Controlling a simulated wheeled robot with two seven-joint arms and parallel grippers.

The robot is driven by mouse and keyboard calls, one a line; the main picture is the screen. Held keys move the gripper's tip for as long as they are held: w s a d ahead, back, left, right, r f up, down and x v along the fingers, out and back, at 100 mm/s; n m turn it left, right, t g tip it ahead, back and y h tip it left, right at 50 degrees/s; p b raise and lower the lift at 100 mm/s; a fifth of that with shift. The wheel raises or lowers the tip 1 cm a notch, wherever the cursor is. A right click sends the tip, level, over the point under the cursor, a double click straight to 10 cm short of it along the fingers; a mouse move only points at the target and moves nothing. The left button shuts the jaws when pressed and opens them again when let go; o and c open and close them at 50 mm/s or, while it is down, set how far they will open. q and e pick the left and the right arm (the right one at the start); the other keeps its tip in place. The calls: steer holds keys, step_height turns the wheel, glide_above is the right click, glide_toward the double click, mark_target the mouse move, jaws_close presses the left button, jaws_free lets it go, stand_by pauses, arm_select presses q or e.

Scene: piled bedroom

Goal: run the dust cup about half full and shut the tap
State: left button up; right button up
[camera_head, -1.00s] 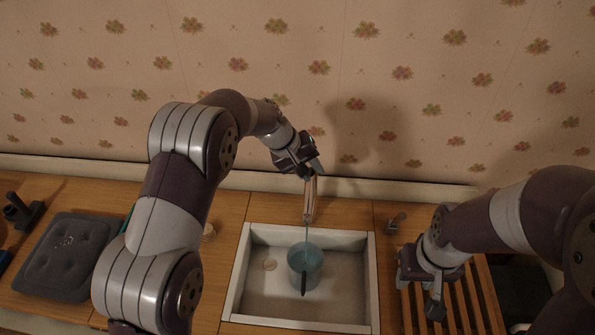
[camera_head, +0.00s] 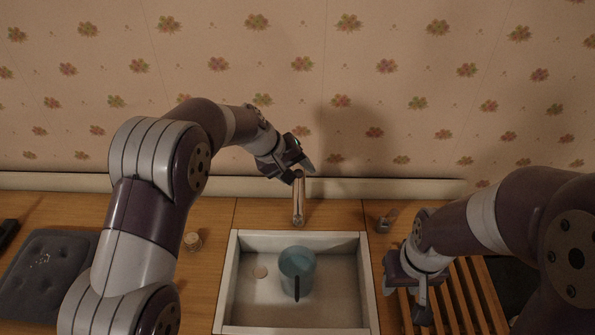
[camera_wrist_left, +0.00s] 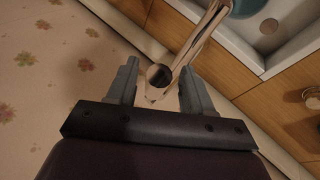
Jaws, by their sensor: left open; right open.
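The dust cup (camera_head: 297,272), translucent blue with a dark handle towards me, stands upright in the white sink (camera_head: 233,290) below the tap. Its water level is too unclear to tell. The metal tap (camera_head: 299,205) rises behind the sink, and no stream shows below its spout. My left gripper (camera_head: 304,170) is at the tap's top. In the left wrist view its open fingers (camera_wrist_left: 160,85) stand on either side of the tap's top end (camera_wrist_left: 160,78), and contact cannot be told. My right gripper (camera_head: 418,293) is open and empty above the slatted rack.
A round drain piece (camera_head: 260,271) lies in the sink left of the cup. The slatted wooden rack (camera_head: 468,290) is right of the sink. A small metal item (camera_head: 386,222) is behind right.

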arm_select(q)
steer(key=b+v, duration=0.1)
steer(key=v, duration=1.1)
steer(key=shift+s+b, duration=0.15)
steer(key=shift+b, duration=0.2)
steer(key=shift+a+r, duration=0.1)
steer(key=s+a+f+m+y, duration=0.2)
steer(key=s+a+f+y, duration=0.2)
steer(key=s+a+f, duration=0.5)
steer(key=s+a+f+g, duration=0.1)
steer(key=s+f, duration=0.1)
steer(key=s, duration=0.5)
steer(key=s+a+f+m+y, duration=0.1)
steer(key=s+f, duration=0.2)
steer(key=s, duration=0.4)
steer(key=shift+f+g, duration=0.3)
steer(key=shift+g, duration=0.1)
steer(key=shift+s, duration=0.2)
